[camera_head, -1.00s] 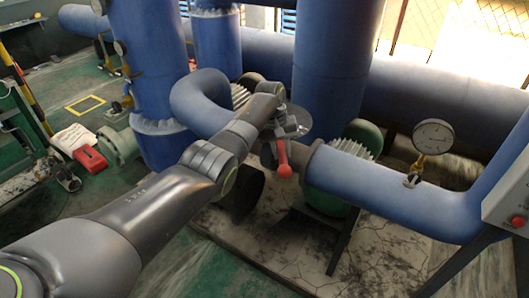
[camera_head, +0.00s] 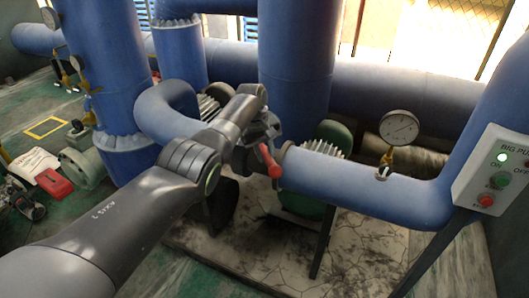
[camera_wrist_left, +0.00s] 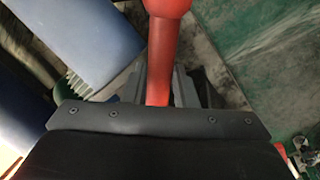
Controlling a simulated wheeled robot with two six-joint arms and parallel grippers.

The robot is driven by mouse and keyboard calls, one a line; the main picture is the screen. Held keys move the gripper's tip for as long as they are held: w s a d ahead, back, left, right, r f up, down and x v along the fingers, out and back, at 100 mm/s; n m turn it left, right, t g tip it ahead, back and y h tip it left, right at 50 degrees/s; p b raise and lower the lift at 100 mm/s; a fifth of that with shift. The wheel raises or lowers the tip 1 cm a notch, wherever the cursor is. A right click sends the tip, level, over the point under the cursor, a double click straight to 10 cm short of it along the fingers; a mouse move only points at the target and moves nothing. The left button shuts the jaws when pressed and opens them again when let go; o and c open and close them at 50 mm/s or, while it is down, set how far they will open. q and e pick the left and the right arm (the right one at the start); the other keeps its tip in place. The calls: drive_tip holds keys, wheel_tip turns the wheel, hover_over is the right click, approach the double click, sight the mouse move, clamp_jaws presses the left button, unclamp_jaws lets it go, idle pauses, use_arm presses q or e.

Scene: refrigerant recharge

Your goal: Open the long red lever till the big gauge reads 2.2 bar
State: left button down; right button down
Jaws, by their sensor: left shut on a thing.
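The long red lever (camera_head: 269,162) sits on the blue pipe run near the middle of the head view and slants down to the right. My left gripper (camera_head: 261,139) is at its upper part, its fingers partly hidden behind my own wrist. In the left wrist view the lever (camera_wrist_left: 161,62) passes between the two fingers of my left gripper (camera_wrist_left: 170,88), which is shut on it; its thicker red end sticks out past them. The big gauge (camera_head: 399,127) stands on the pipe right of the lever. Its dial is too small to read. My right gripper is not in view.
A control box (camera_head: 497,172) with a green light, green button and red button is at the right. Blue pipes (camera_head: 365,197) surround the lever. A red object (camera_head: 54,183) and white paper (camera_head: 33,163) lie at the far left. Cracked concrete (camera_head: 255,258) below is mostly clear.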

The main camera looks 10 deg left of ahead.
use_arm(q)
drive_tip(key=c, duration=1.2)
unclamp_jaws()
drive_tip(key=shift+o, duration=0.2)
drive_tip(key=shift+a+r, duration=0.1)
drive_tip(key=shift+r, duration=0.35)
wheel_tip(320, 180, up, 16)
drive_tip(key=s+a+b, duration=0.1)
drive_tip(key=a+b, duration=0.1)
drive_tip(key=shift+s+a+r+b, duration=0.15)
drive_tip(key=shift+s+a+b, duration=0.15)
drive_tip(key=shift+a, duration=0.1)
